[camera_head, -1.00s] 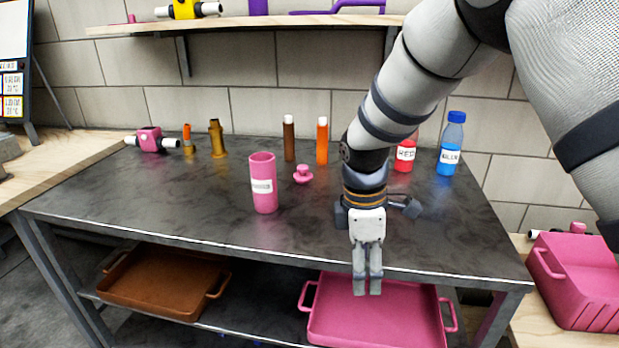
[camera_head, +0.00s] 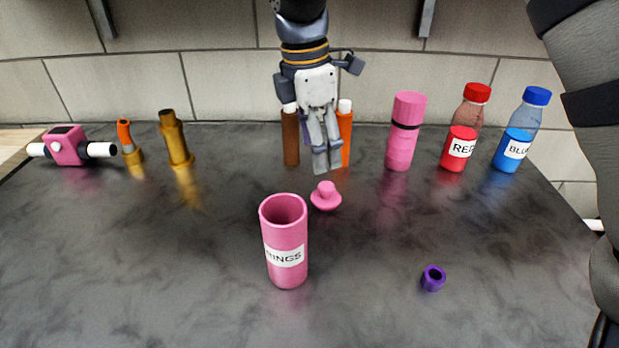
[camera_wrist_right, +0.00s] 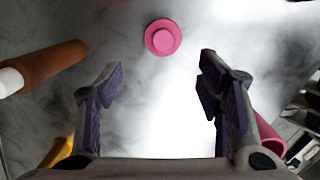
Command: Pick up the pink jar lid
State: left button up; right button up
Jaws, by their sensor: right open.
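The pink jar lid (camera_head: 325,196), a small disc with a knob, lies on the dark table behind the open pink jar (camera_head: 285,245), which is labelled with a word ending in "INGS". My right gripper (camera_head: 326,160) hangs just above and behind the lid in the head view, pointing down, apart from it. In the right wrist view the lid (camera_wrist_right: 163,38) lies beyond the open, empty fingers (camera_wrist_right: 162,90), near the top middle. My left gripper is not in view.
A brown white-capped cylinder (camera_head: 290,140) and an orange one (camera_head: 345,135) stand close to my gripper. A pink capped cylinder (camera_head: 402,135), a red bottle (camera_head: 463,130) and a blue bottle (camera_head: 521,132) stand at right. A purple ring (camera_head: 433,278) lies at front right.

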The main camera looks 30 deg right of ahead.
aim_at(327, 186)
jog(key=f, duration=0.3)
jog(key=d+f, duration=0.1)
jog(key=f, duration=0.2)
jog(key=s+d+f, duration=0.1)
jog(key=f, duration=0.2)
jog(key=shift+f+b, duration=0.3)
jog(key=shift+w+f, duration=0.1)
jog(key=shift+f, duration=0.35)
jog(key=shift+c, duration=0.6)
jog(key=c, duration=0.7)
